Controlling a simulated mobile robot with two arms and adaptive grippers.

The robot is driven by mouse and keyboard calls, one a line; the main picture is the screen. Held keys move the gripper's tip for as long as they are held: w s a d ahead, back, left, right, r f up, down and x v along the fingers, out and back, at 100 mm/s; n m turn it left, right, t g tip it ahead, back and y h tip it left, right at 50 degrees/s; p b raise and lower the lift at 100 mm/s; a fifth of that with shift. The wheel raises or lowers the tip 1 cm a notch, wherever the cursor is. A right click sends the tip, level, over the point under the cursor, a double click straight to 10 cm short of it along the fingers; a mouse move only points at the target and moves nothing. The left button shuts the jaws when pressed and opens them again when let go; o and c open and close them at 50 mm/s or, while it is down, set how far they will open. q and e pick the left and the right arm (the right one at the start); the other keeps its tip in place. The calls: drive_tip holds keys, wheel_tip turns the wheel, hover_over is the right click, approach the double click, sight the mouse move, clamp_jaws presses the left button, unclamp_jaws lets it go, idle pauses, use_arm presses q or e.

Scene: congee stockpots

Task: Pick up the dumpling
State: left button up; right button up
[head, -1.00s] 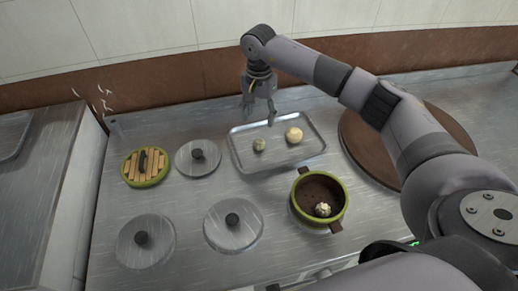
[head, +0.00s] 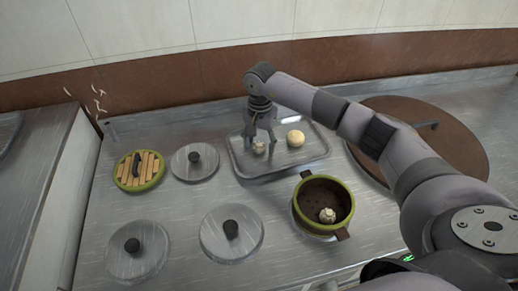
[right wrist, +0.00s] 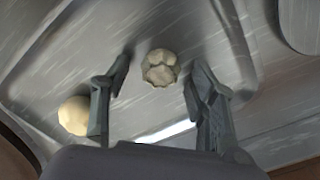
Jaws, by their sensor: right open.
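A small pale, pleated dumpling (head: 259,148) sits on the metal tray (head: 306,166) at the back middle. My right gripper (head: 260,139) points down over it, open, with a finger to each side. In the right wrist view the dumpling (right wrist: 160,68) shows between the two open fingertips (right wrist: 157,72); I cannot tell whether they touch it. A similar dumpling (head: 327,215) lies inside the green-rimmed pot (head: 310,190). My left gripper is not in view.
A smooth round bun (head: 295,138) lies on the tray just right of my gripper. Several metal lids (head: 217,247) and a wooden-slatted green lid (head: 150,180) lie to the left. A large brown round lid (head: 455,150) is at the right.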

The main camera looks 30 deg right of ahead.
drive_tip(key=shift+c, duration=0.4)
drive_tip(key=c, duration=0.9)
drive_tip(key=shift+r, duration=0.15)
